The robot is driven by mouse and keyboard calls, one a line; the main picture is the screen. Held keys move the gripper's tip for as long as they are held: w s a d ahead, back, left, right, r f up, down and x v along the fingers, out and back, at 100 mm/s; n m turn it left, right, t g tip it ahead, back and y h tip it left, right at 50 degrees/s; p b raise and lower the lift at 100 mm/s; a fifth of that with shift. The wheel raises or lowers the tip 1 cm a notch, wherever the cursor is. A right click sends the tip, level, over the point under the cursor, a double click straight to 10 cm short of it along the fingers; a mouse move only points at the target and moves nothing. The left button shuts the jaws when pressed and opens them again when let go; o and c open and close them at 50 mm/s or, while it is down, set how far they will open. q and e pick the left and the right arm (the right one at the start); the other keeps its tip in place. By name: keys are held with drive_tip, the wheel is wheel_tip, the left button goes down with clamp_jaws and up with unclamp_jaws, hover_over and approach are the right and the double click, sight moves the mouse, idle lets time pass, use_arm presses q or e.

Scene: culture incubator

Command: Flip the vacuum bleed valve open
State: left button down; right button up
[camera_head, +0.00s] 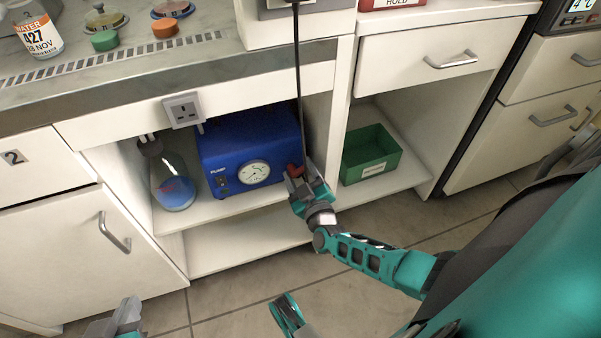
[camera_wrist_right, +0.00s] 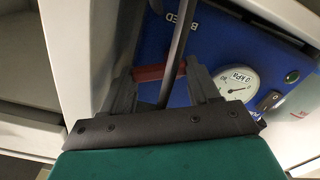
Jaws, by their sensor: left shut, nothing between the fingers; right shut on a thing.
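The blue vacuum pump (camera_head: 222,149) stands on a shelf in the open cabinet, with a round gauge (camera_head: 254,172) on its front. The red bleed valve lever (camera_head: 295,170) is at the pump's right front. In the right wrist view the red lever (camera_wrist_right: 158,72) lies crosswise between the fingers of my right gripper (camera_wrist_right: 165,80), which is shut on it. In the head view my right gripper (camera_head: 303,180) is at the pump's right front corner. My left gripper (camera_head: 125,318) is low at the bottom left, far from the pump, shut and empty.
A black cable (camera_head: 298,80) hangs down in front of the pump and past my right gripper. A glass flask (camera_head: 172,180) stands left of the pump. A green bin (camera_head: 370,153) sits in the right-hand compartment. A socket (camera_head: 183,110) is on the bench front.

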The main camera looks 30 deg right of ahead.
drive_tip(key=shift+m, duration=0.3)
drive_tip(key=shift+f, duration=0.1)
drive_tip(key=m, duration=0.4)
drive_tip(key=shift+d+f, duration=0.2)
drive_tip(key=shift+f, duration=0.05)
drive_tip(key=shift+m, duration=0.6)
drive_tip(key=shift+f, duration=0.1)
drive_tip(key=o, duration=0.8)
drive_tip(key=shift+c, duration=0.2)
drive_tip(key=shift+s, duration=0.1)
